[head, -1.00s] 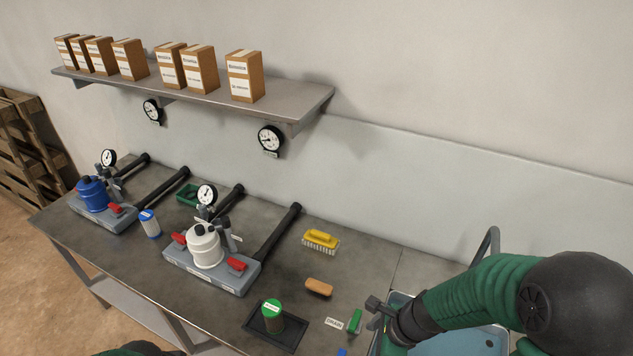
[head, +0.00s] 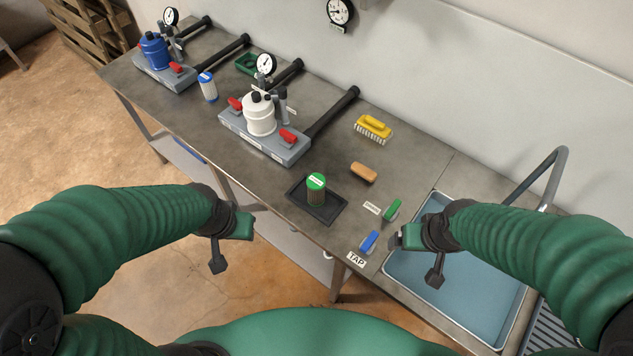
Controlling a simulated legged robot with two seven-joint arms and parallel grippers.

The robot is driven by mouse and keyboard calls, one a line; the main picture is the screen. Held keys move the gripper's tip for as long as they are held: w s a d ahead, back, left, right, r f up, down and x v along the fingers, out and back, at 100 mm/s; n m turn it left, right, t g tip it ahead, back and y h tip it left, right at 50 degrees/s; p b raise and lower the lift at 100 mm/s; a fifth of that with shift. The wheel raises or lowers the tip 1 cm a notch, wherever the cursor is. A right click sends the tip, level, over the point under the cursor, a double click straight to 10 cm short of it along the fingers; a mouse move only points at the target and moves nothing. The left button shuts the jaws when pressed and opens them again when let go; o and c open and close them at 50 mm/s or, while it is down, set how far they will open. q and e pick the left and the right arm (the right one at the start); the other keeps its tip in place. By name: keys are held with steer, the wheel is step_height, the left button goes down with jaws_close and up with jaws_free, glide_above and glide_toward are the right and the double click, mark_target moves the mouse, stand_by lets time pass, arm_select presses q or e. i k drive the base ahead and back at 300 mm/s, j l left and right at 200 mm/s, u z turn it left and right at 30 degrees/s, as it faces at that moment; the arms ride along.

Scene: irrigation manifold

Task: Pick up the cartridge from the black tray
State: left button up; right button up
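The cartridge (head: 317,191), an upright cylinder with a green cap and a dark see-through body, stands in the black tray (head: 330,216) near the bench's front edge. My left gripper (head: 236,240) is to the left of the tray, off the bench's front edge, with its fingers apart and nothing between them. My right gripper (head: 415,260) is to the right of the tray, near the sink's left side, also with fingers apart and empty. Neither gripper touches the cartridge or tray.
A blue handle (head: 369,241), a green handle (head: 392,210) and a TAP label (head: 356,260) lie between tray and sink (head: 460,290). A tan block (head: 363,172) and yellow brush (head: 373,128) are behind. A white filter housing (head: 259,115) stands left of the tray.

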mark_target(315, 182)
steer(key=i+j+u, duration=0.3)
steer(key=j, duration=0.2)
steer(key=i+j+u, duration=0.3)
steer(key=i+j, duration=0.1)
steer(key=j, duration=0.05)
